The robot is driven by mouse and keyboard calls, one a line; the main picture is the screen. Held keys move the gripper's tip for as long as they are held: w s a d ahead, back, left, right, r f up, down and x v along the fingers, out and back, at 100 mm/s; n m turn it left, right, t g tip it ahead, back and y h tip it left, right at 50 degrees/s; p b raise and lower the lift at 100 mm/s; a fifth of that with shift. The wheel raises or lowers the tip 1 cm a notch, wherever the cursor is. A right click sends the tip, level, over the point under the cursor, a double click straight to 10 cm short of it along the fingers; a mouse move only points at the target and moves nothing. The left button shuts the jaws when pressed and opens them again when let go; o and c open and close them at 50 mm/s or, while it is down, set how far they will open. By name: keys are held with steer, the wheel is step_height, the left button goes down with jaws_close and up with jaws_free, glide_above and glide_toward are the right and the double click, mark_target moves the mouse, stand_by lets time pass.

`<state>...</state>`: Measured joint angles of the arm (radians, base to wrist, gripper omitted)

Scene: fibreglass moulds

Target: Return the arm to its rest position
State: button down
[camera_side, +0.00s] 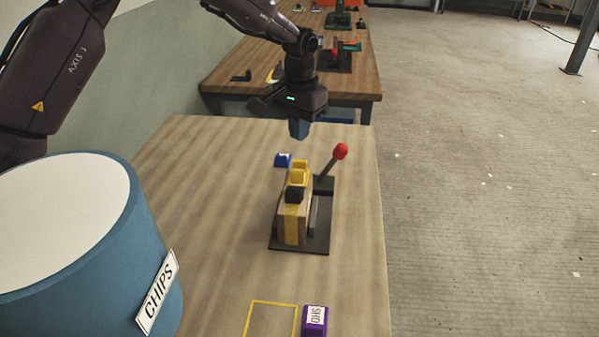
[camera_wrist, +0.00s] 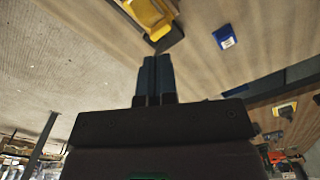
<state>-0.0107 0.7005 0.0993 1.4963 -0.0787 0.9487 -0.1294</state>
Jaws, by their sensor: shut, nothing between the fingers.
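My gripper (camera_side: 299,128) hangs above the far part of the wooden table in the side view, with its fingers together and empty. In the wrist view my gripper (camera_wrist: 156,62) also shows its fingers pressed together. Below and nearer the camera stands a clamp fixture with a yellow and black top (camera_side: 297,180) and a lever with a red knob (camera_side: 340,151), tilted up to the right. The fixture holds a block with a yellow stripe (camera_side: 292,224) on a dark base plate (camera_side: 316,246). My gripper is apart from the fixture.
A blue labelled block (camera_side: 283,160) lies behind the fixture. A large blue CHIPS bin (camera_side: 150,240) stands at the near left. A purple labelled block (camera_side: 314,321) sits beside a yellow outlined rectangle (camera_side: 270,304). A second table (camera_side: 345,88) stands behind; open floor lies right.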

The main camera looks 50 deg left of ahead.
steer(key=shift+r, duration=0.6)
steer(key=shift+s+f, duration=0.25)
steer(key=s+d+r+m+t, duration=0.1)
steer(key=s+r+t, duration=0.1)
steer(key=s+r, duration=0.3)
steer(key=s+d+r+m+t, duration=0.1)
steer(key=s+r, duration=0.5)
steer(key=s, duration=0.7)
steer(key=s+d+r+m+t, duration=0.1)
steer(key=s+r+t, duration=0.1)
steer(key=s+r, duration=0.3)
steer(key=s, duration=0.4)
steer(key=shift+d+r+t, duration=0.3)
steer(key=shift+d, duration=0.05)
